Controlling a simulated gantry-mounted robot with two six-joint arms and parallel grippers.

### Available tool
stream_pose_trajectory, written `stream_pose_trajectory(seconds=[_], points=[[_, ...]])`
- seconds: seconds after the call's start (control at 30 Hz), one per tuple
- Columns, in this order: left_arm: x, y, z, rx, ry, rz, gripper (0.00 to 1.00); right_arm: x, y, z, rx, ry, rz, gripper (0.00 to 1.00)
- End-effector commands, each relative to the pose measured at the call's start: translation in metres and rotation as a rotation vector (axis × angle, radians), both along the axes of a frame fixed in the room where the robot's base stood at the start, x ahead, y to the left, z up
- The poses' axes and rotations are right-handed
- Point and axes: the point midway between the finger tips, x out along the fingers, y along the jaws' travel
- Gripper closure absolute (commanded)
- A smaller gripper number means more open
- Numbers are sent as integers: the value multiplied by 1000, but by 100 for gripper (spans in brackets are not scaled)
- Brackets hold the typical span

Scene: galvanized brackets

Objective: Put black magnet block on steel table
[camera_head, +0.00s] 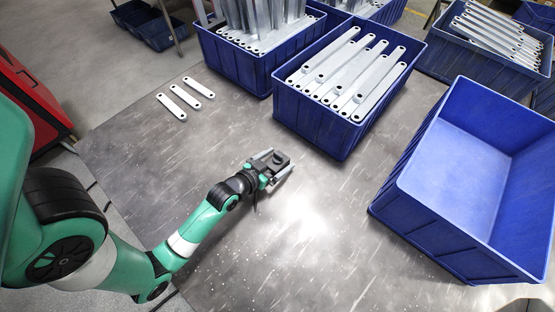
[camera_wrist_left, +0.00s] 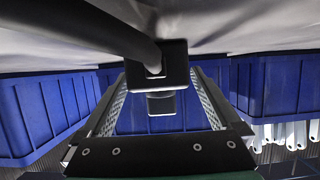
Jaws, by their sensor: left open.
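The black magnet block (camera_head: 281,158) is a small dark block at the fingertips of my left gripper (camera_head: 273,164), low over the middle of the grey steel table (camera_head: 230,240). In the left wrist view the block (camera_wrist_left: 174,76) shows in the middle, at the far ends of the two ridged fingers of my left gripper (camera_wrist_left: 160,100). The fingers stand apart, one on each side of it, open. I cannot tell for certain whether the block's underside touches the table. My right gripper is not in view.
An empty blue crate (camera_head: 400,215) stands at the right. A blue crate of flat brackets (camera_head: 315,125) stands beyond the gripper, with another bracket crate (camera_head: 238,72) to its left. Several loose brackets (camera_head: 185,94) lie at the table's far left. Table around the gripper is clear.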

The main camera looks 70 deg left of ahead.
Motion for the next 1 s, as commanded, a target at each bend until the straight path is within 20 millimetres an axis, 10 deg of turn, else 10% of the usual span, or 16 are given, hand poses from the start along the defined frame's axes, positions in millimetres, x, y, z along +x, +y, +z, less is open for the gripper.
stream_pose_trajectory(seconds=[0.27,0.7,1.0], points=[[-11,-6,9,-1,2,0,3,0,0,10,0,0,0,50],[-89,-48,45,-1,3,0,3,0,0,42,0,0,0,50],[-98,-53,49,1,-1,1,3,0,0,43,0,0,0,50]])
